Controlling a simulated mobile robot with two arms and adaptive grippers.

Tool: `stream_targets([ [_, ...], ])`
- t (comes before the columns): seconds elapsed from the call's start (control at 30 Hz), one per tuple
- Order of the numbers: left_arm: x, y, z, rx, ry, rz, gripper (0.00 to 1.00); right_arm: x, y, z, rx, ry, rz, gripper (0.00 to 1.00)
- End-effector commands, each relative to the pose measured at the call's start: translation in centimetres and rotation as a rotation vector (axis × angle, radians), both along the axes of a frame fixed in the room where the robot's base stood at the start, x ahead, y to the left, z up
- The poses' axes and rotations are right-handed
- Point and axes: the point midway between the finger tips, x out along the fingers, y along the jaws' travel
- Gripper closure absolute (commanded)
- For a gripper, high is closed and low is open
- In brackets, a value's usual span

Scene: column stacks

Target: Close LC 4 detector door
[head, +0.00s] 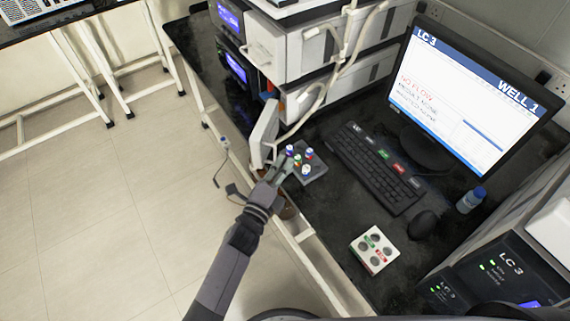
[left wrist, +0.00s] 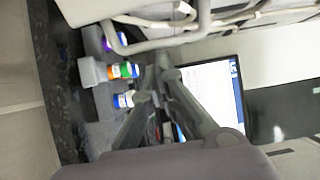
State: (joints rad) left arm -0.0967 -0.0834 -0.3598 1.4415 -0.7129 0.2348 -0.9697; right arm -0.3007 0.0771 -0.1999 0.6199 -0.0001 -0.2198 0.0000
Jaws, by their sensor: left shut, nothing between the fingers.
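A pale door panel (head: 265,131) stands swung out from the front of the lower unit (head: 345,82) in the instrument stack at the top centre. I read no LC 4 label in either view, so I cannot tell if this is the LC 4 detector door. My left gripper (head: 276,170) is shut and empty, just below the panel's lower end and beside a small vial holder (head: 312,171). I cannot tell if it touches the panel. The left wrist view shows its fingers (left wrist: 163,62) close together, near colored vials (left wrist: 123,70). My right gripper is not in view.
A monitor (head: 465,95) reading LC 3, a keyboard (head: 375,165), a mouse (head: 422,224), a blue-capped bottle (head: 471,200) and a white vial rack (head: 374,250) stand on the black bench. Units labelled LC 3 (head: 505,270) are at lower right. Floor is open at left.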

Motion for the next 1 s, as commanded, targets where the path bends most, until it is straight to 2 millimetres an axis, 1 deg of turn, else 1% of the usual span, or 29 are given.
stream_targets([
  [0.77,0.1,1.4,0.1,0.001,-0.005,-0.084,1.00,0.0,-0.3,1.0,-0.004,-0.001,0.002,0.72],
  [0.9,0.1,2.0,0.1,0.001,-0.004,-0.100,1.00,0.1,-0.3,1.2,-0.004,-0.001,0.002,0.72],
  [1.0,0.1,2.8,0.0,0.003,-0.002,-0.114,1.00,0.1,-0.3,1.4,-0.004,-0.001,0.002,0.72],
])
